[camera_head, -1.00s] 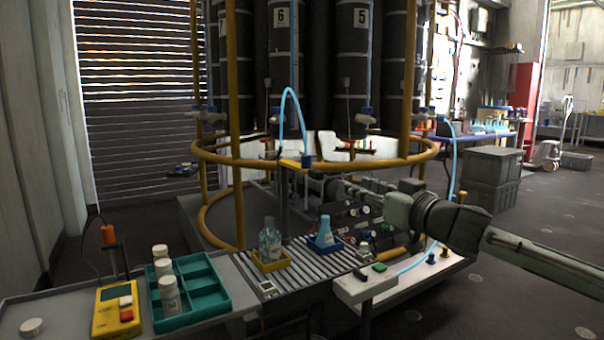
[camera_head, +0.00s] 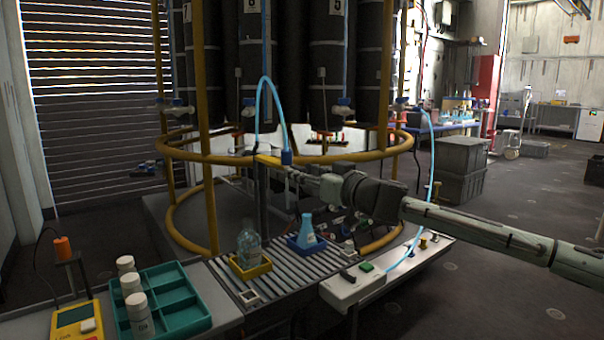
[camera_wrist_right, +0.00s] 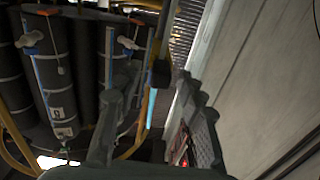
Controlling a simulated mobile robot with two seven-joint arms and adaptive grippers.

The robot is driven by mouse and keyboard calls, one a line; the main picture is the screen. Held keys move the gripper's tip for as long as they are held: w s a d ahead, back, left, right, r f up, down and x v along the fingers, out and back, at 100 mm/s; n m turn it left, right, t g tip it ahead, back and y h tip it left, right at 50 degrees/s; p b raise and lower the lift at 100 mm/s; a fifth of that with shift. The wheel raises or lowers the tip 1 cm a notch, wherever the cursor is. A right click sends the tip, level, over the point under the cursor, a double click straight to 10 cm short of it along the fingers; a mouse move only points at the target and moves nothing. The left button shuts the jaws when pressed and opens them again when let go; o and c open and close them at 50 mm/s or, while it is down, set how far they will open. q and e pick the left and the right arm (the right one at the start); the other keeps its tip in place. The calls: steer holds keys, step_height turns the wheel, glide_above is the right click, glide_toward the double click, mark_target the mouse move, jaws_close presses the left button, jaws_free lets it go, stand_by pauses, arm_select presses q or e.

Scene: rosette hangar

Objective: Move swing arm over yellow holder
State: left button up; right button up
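My right gripper (camera_head: 303,178) is just right of the nozzle end. In the right wrist view its fingers (camera_wrist_right: 158,75) are apart, with a dark block between or just beyond the tips; contact is unclear. My left gripper is out of view.
A blue holder with a blue flask (camera_head: 306,236) stands right of the yellow holder. A teal tray (camera_head: 172,310) with white bottles is at front left. A white control box (camera_head: 352,287) is at front right. A yellow ring rail (camera_head: 215,159) surrounds the dark cylinders behind.

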steer(key=shift+w+a, duration=0.25)
jaws_close()
stand_by(0.3)
